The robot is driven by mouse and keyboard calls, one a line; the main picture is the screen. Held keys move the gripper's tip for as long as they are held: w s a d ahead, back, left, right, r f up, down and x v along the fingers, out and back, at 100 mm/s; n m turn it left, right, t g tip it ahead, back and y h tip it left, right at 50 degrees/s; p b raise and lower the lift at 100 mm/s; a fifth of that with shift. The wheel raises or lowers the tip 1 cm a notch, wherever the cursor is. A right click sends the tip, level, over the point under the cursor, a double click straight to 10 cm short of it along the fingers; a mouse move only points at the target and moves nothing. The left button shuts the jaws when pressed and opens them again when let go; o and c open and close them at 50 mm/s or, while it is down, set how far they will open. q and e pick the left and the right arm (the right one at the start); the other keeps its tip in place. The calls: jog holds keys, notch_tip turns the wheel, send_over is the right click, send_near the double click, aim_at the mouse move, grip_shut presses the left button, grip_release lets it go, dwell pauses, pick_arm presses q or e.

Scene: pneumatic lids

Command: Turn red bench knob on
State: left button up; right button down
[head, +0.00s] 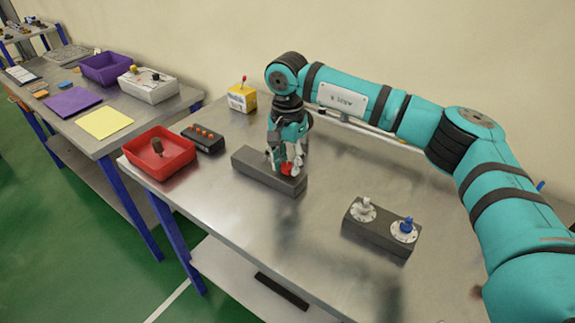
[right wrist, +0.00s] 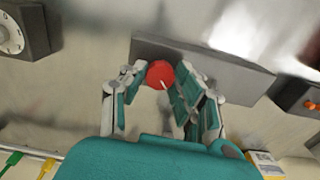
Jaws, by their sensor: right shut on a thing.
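The red knob (head: 287,169) is on the right end of a long dark grey block (head: 252,169) on the metal bench. My right gripper (head: 285,160) reaches down over that end with its fingers around the knob. In the right wrist view the round red knob (right wrist: 159,73) sits between the two fingers, which are shut on it. A short white mark on the knob points toward the lower right of that view. The fingers hide part of the knob in the head view. My left gripper is not in view.
A dark block (head: 377,238) with a white knob (head: 363,209) and a blue knob (head: 404,230) stands to the right. A red bin (head: 147,166), a black button box (head: 200,142) and a yellow box (head: 242,99) stand left and behind. The front bench middle is clear.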

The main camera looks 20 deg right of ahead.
aim_at(288, 166)
jog(key=shift+r+n, duration=0.1)
jog(key=shift+n, duration=0.3)
jog(key=c, duration=1)
grip_release()
notch_tip(288, 166, up, 12)
